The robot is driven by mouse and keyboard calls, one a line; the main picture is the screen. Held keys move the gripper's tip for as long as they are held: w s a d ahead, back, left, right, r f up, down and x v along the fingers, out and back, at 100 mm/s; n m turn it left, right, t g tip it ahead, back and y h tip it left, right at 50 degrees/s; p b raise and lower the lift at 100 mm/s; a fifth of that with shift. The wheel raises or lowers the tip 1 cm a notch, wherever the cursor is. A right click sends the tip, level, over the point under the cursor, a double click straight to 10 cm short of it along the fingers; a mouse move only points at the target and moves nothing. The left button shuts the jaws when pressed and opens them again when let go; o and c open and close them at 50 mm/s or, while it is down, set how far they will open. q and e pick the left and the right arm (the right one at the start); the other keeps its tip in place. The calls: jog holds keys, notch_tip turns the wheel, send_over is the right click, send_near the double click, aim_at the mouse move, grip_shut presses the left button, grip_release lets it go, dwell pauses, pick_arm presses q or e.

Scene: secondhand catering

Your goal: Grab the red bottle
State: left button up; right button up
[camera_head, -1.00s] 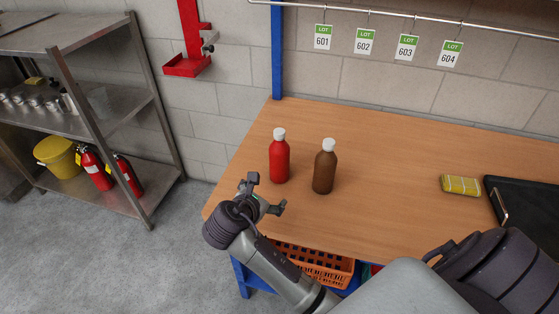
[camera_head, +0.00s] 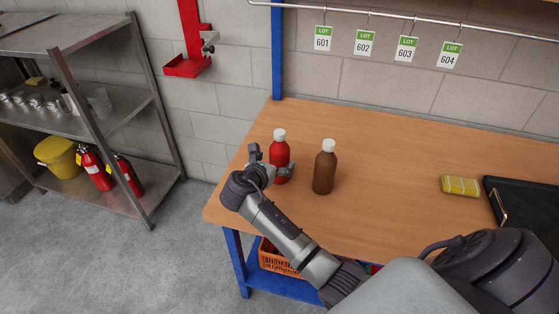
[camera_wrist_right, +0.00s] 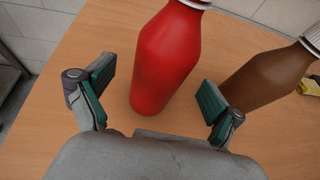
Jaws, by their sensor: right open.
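The red bottle (camera_head: 280,152) with a white cap stands upright near the left end of the wooden table. My right gripper (camera_head: 271,165) is at it from the near left, partly covering its lower side. In the right wrist view the red bottle (camera_wrist_right: 166,62) rises between the two spread fingers of the right gripper (camera_wrist_right: 156,93). The fingers are open, with gaps on both sides. The brown bottle (camera_head: 324,168) stands just right of the red one, and in the wrist view it (camera_wrist_right: 265,76) is beyond the right finger. My left gripper does not show.
The wooden table (camera_head: 400,155) is clear behind the bottles. A yellow sponge (camera_head: 460,185) and a black tray (camera_head: 530,205) lie to the right. An orange basket (camera_head: 275,258) sits under the table. A metal shelf (camera_head: 110,120) stands at the left.

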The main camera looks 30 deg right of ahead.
aim_at(279, 158)
jog(key=x, duration=0.3)
jog(key=shift+w+d, duration=0.1)
jog(key=shift+d, duration=0.1)
jog(key=c, duration=1.3)
